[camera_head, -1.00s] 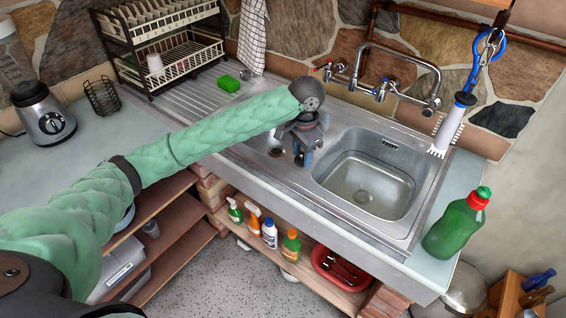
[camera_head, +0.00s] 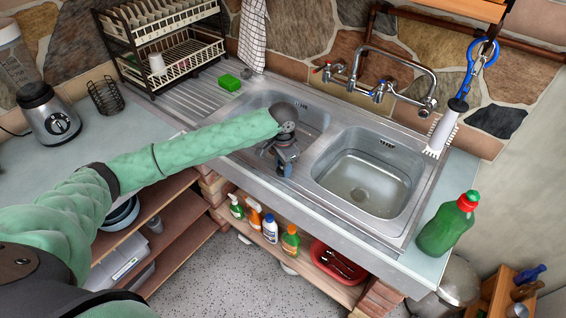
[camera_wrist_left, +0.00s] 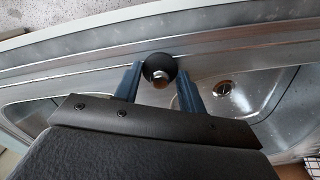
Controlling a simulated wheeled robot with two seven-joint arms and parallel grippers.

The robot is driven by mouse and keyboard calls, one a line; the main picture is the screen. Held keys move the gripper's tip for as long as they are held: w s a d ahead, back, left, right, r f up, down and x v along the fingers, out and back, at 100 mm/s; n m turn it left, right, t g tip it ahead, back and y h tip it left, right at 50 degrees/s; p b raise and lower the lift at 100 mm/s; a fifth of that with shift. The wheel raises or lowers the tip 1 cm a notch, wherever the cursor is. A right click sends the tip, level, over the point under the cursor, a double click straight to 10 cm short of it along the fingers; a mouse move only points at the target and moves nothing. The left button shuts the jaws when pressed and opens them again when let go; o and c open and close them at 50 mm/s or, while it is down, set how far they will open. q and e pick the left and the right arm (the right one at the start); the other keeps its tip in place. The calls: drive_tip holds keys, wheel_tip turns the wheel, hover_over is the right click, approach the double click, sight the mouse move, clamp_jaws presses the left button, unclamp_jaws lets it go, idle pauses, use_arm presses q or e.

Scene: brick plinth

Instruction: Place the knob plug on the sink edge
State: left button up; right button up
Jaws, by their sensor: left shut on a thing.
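My left gripper (camera_head: 284,170) is over the front part of the sink unit, near the divider between its two basins. In the left wrist view, its blue fingers (camera_wrist_left: 159,84) are shut on the knob plug (camera_wrist_left: 158,66), a round black disc with a shiny metal knob. The plug is hidden by the gripper in the head view. The steel sink edge (camera_head: 330,203) runs along the front, close to the fingertips. I cannot tell whether the plug touches the steel. My right gripper is not in view.
A tap (camera_head: 378,92) stands behind the basins. A green bottle (camera_head: 447,228) stands at the right end, and a green sponge (camera_head: 229,83) lies at the back left. A dish rack (camera_head: 165,45) stands at the far left.

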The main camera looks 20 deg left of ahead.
use_arm(q)
drive_tip(key=shift+f, duration=0.15)
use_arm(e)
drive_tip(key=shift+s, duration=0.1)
use_arm(q)
drive_tip(key=o, duration=1)
drive_tip(key=shift+c, duration=0.2)
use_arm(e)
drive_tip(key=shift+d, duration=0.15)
use_arm(q)
drive_tip(key=shift+r, duration=0.55)
wheel_tip(320, 180, up, 11)
drive_tip(key=b, duration=0.3)
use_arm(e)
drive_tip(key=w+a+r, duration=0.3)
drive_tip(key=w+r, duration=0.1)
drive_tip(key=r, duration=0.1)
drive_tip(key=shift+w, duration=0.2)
